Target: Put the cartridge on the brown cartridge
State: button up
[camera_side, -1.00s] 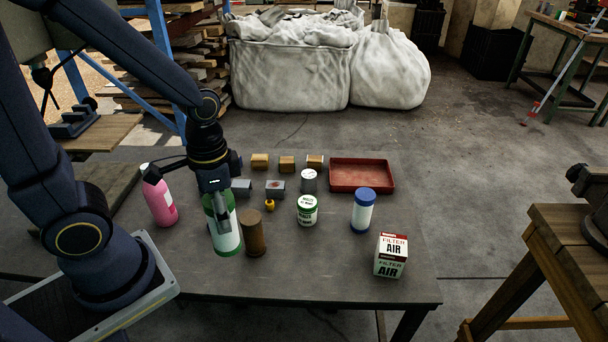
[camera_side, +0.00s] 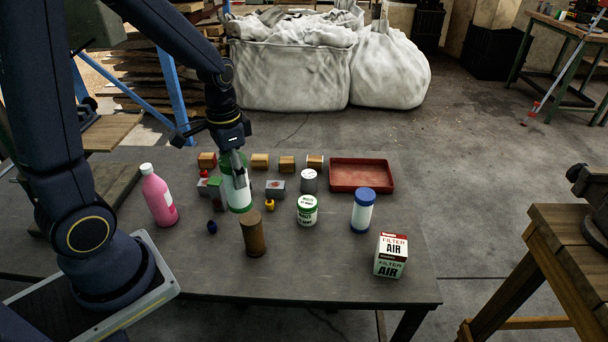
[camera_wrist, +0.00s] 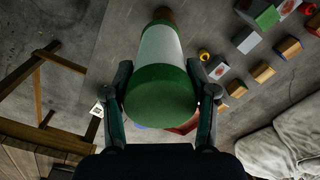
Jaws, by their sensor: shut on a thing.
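The cartridge (camera_side: 232,196), a white cylinder with green ends, is upright in my gripper (camera_side: 240,172) in the side view. The brown cartridge (camera_side: 254,238) stands upright on the table, nearer the camera and slightly right of the held one. In the wrist view, my gripper (camera_wrist: 159,80) has one finger on each side of the cartridge (camera_wrist: 160,55), whose green end faces the camera. A small part of the brown cartridge (camera_wrist: 164,14) shows past its far end. The side view does not clearly show the height of the held cartridge above the table.
A pink bottle (camera_side: 158,198) stands left. A green-labelled jar (camera_side: 307,211), blue-capped bottle (camera_side: 361,216) and air filter box (camera_side: 391,256) stand right. Several small blocks and a red tray (camera_side: 378,187) lie behind. The front edge of the table (camera_side: 330,280) is mostly clear.

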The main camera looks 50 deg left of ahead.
jog(key=shift+w+a+f, duration=0.15)
jog(key=shift+w+f, duration=0.85)
jog(key=shift+f, duration=0.2)
jog(key=shift+w+f, duration=0.1)
jog(key=shift+f, duration=1.55)
jog(key=shift+f, duration=0.2)
jog(key=o, duration=1.3)
